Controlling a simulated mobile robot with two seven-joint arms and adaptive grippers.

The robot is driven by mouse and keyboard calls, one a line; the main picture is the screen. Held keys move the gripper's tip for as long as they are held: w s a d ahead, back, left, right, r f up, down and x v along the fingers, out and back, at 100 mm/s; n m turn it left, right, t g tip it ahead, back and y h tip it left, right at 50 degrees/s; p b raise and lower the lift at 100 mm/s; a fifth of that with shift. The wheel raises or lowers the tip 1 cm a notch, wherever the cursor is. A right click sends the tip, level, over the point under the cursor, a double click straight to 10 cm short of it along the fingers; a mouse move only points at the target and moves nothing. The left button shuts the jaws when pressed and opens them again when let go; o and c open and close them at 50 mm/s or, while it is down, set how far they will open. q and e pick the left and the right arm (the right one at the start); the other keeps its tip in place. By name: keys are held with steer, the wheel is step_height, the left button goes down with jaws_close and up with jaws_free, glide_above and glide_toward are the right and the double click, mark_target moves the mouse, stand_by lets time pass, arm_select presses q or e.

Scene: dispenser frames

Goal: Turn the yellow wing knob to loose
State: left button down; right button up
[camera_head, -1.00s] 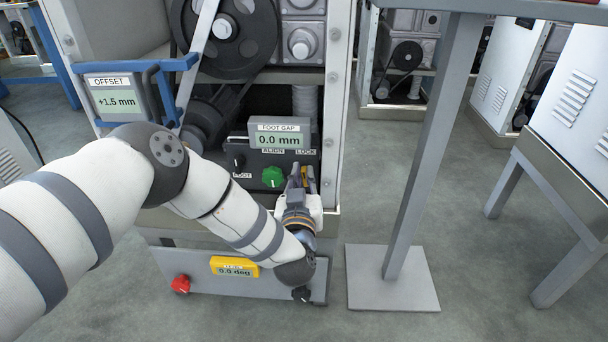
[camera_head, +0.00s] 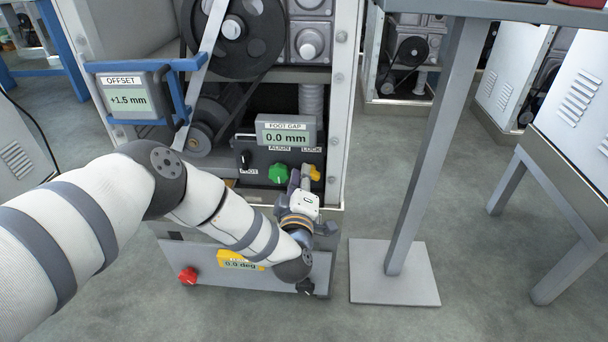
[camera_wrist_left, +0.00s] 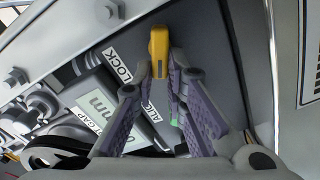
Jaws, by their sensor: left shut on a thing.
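The yellow wing knob (camera_head: 315,173) sits at the right end of a dark panel (camera_head: 262,157), under the LOCK label. My left gripper (camera_head: 303,181) reaches it from the front and is shut on it. In the left wrist view the yellow knob (camera_wrist_left: 158,52) stands up between the two fingertips (camera_wrist_left: 160,78), and the LOCK label lies to its left. The fingers hide part of the knob in the head view. My right gripper is not in view.
A green knob (camera_head: 278,173) sits just left of my gripper. The FOOT GAP display (camera_head: 286,131) above reads 0.0 mm; the OFFSET display (camera_head: 130,98) reads +1.5 mm. A red knob (camera_head: 188,275) and yellow display (camera_head: 238,260) are below. A grey post (camera_head: 425,150) stands right.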

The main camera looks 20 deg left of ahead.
arm_select(q)
steer(key=n, duration=0.2)
steer(key=f+n, duration=0.1)
steer(key=n, duration=0.2)
steer(key=shift+s, duration=0.1)
steer(key=shift+n+b, duration=0.3)
stand_by(0.4)
steer(key=c, duration=1.9)
jaws_free()
steer(key=v, duration=1.2)
steer(key=shift+r, duration=0.1)
